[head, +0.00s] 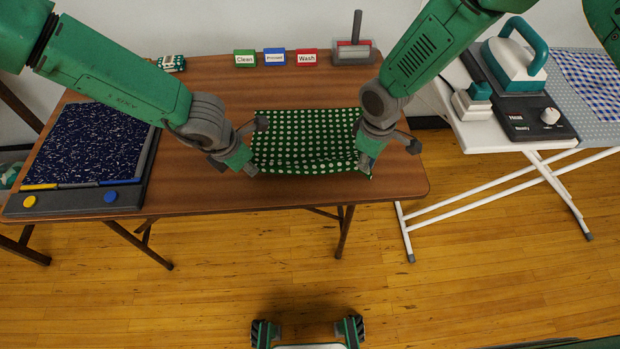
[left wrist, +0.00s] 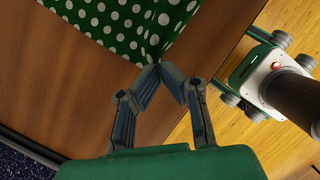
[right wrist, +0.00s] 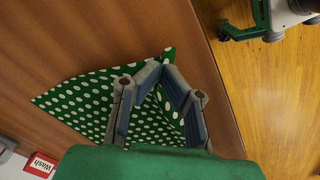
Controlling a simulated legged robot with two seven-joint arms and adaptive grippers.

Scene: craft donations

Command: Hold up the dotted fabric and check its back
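The dotted fabric (head: 308,138) is green with white dots and lies at the front middle of the brown table, its near edge slightly rumpled. My left gripper (head: 250,170) is at its near left corner. In the left wrist view the fingertips (left wrist: 160,66) meet at the corner of the fabric (left wrist: 115,22), pinching it. My right gripper (head: 366,170) is at the near right corner. In the right wrist view its fingertips (right wrist: 166,64) meet at the other corner of the fabric (right wrist: 85,100). The fabric's back is hidden.
Clean (head: 245,58), Pressed (head: 275,57) and Wash (head: 307,57) signs stand at the table's back, beside a grey-handled tool (head: 354,50). A dark blue speckled panel (head: 90,142) with yellow and blue buttons lies left. An iron (head: 515,58) stands on the ironing board at right.

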